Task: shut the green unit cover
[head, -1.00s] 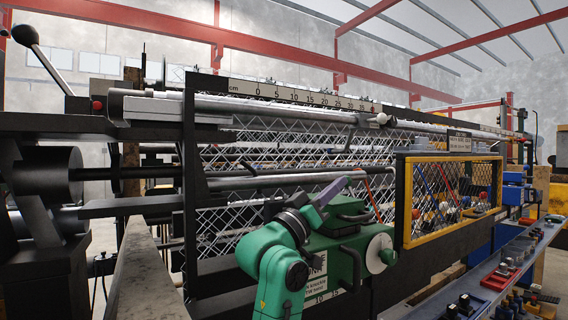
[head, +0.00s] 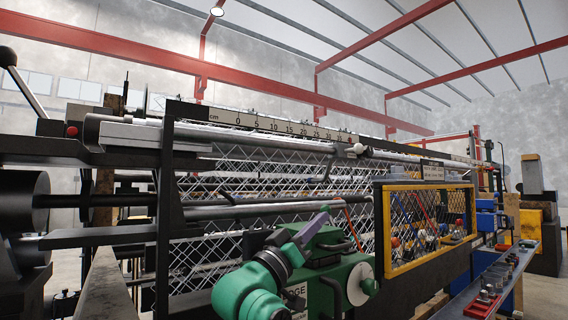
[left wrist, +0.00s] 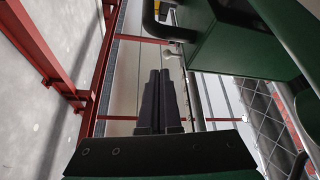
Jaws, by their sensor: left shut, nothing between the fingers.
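The dark green unit (head: 328,285) is at the lower middle of the head view, with black handles and a white round dial (head: 360,284) on its right side. Its green cover (head: 326,244) is on top, beside my gripper; I cannot tell from here how far open it stands. My left gripper (head: 318,222) is shut and empty, pointing up and right close to the cover. In the left wrist view, its fingers (left wrist: 157,98) lie together, with a dark green panel (left wrist: 232,62) and a black handle (left wrist: 163,30) ahead and to the right. My right gripper is out of view.
A yellow-framed mesh guard (head: 428,228) stands right of the unit. A scale bar (head: 270,126) and long rollers with wire mesh run behind it. A shelf (head: 500,275) with small parts lies at lower right.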

